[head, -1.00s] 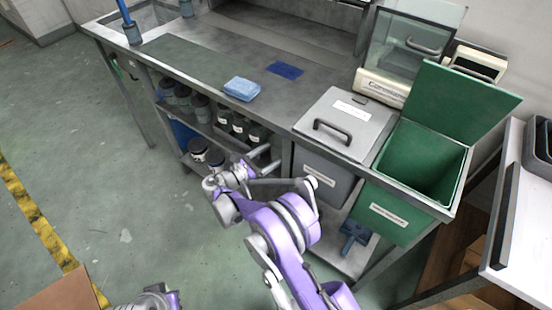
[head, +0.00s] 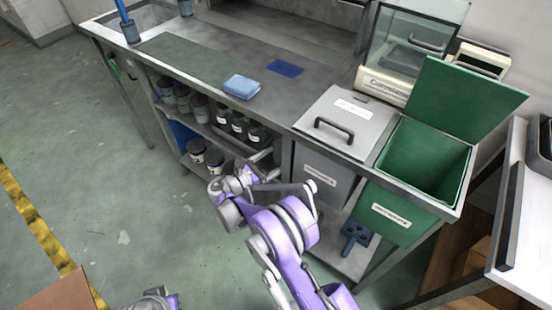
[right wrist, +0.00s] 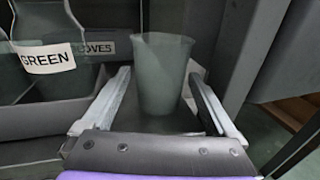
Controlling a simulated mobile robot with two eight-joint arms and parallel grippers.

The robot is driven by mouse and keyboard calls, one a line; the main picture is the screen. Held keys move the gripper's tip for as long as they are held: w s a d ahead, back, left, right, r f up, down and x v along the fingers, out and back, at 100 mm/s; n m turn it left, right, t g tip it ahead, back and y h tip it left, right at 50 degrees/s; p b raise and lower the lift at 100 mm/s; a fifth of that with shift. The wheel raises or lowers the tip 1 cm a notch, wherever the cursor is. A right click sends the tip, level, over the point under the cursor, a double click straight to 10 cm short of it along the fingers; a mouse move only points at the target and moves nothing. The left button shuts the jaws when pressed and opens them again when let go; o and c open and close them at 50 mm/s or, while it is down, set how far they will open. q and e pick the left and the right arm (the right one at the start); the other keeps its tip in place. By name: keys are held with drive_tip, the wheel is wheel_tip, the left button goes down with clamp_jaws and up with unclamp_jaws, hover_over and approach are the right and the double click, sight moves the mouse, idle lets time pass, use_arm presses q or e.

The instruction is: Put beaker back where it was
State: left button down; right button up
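The beaker (right wrist: 162,72) is a translucent grey cup standing upright in the right wrist view. It is between the fingertips of my right gripper (right wrist: 160,85), with a small gap showing on the left side; contact on the right is unclear. The fingers are spread apart. In the head view my right gripper (head: 268,162) is at the front of the bench's lower shelves, beside the dark labelled jars. The beaker cannot be made out there. My left gripper is not in view; only part of my left arm shows at the bottom edge.
The bench holds a blue sponge (head: 241,86), a grey lidded bin (head: 345,115) and an open green bin (head: 428,160).

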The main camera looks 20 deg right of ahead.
drive_tip(key=shift+a+r, duration=0.1)
drive_tip(key=shift+r, duration=0.2)
drive_tip(key=p+v, duration=0.1)
drive_tip(key=v, duration=1.1)
